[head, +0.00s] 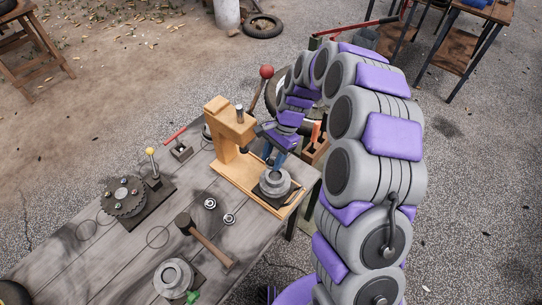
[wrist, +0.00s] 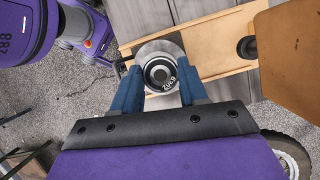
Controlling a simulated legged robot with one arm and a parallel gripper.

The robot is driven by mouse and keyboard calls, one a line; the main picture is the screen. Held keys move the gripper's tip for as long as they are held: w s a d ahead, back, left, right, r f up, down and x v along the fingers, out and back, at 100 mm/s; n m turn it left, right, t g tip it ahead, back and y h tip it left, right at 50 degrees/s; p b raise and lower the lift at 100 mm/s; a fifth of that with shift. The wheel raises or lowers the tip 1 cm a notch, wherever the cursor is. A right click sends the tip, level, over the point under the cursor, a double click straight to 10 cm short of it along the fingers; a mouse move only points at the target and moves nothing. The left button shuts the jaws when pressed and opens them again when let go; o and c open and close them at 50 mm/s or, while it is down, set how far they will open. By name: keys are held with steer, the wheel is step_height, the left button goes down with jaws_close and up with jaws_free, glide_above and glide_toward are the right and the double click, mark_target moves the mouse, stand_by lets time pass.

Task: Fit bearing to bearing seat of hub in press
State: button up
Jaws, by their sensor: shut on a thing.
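The press (head: 228,122) is a tan frame on the table, with its base (wrist: 212,40) also in the wrist view. The grey round hub (head: 275,187) sits on the press base, and its rim (wrist: 154,48) shows behind the bearing in the wrist view. My gripper (wrist: 159,84), with blue fingers, is shut on the bearing (wrist: 160,73), a dark-faced ring with a light marking. In the head view my gripper (head: 275,160) is just above the hub. The bearing overlaps the hub's middle in the wrist view. I cannot tell whether it touches the seat, which is hidden.
The wooden table (head: 107,245) carries a mallet (head: 204,240), two small rings (head: 210,203), a gear-like disc (head: 124,197) and another grey hub (head: 173,277). A red-knobbed lever (head: 266,72) rises behind the press. A tyre (head: 263,26) lies on the ground.

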steer(key=shift+d+r, duration=0.2)
steer(key=shift+d, duration=0.2)
steer(key=shift+d+f, duration=0.65)
steer(key=shift+f, duration=0.75)
steer(key=shift+a+f, duration=0.45)
steer(key=shift+f, duration=0.2)
steer(key=shift+a+f, duration=0.4)
steer(key=shift+f, duration=0.25)
steer(key=shift+d, duration=0.75)
steer(key=shift+a+p, duration=0.45)
steer(key=shift+a, duration=0.3)
steer(key=shift+d, duration=0.1)
steer(key=shift+p, duration=0.35)
